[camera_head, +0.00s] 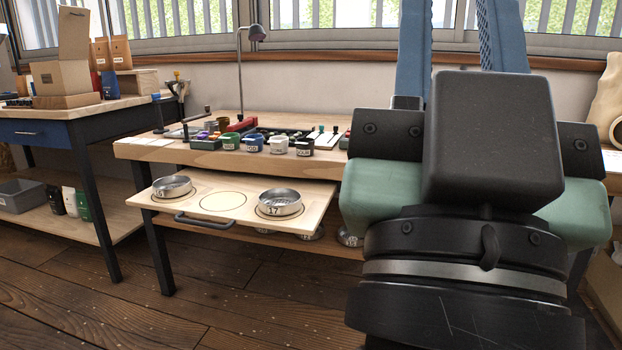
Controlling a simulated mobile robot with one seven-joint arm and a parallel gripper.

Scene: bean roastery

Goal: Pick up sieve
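Two round, shallow metal sieves rest on a pale pull-out board (152,203) at the front of the wooden workbench. The left sieve (172,187) sits near the board's left end. The right sieve (280,203) sits in a ring marked 17. An empty marked circle (222,201) lies between them. My gripper (455,35) fills the right side of the view, close to the camera, with its blue fingers pointing up. The fingers are apart with nothing visible between them; their tips run out of the top of the frame. It is well right of the sieves and touches neither.
The workbench (190,157) carries several small jars (254,142), a lamp (240,75) and small tools. A dark handle (204,222) is on the board's front. More round metal pieces (310,234) show below the board. Another table (62,113) with boxes stands left. The front floor is clear.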

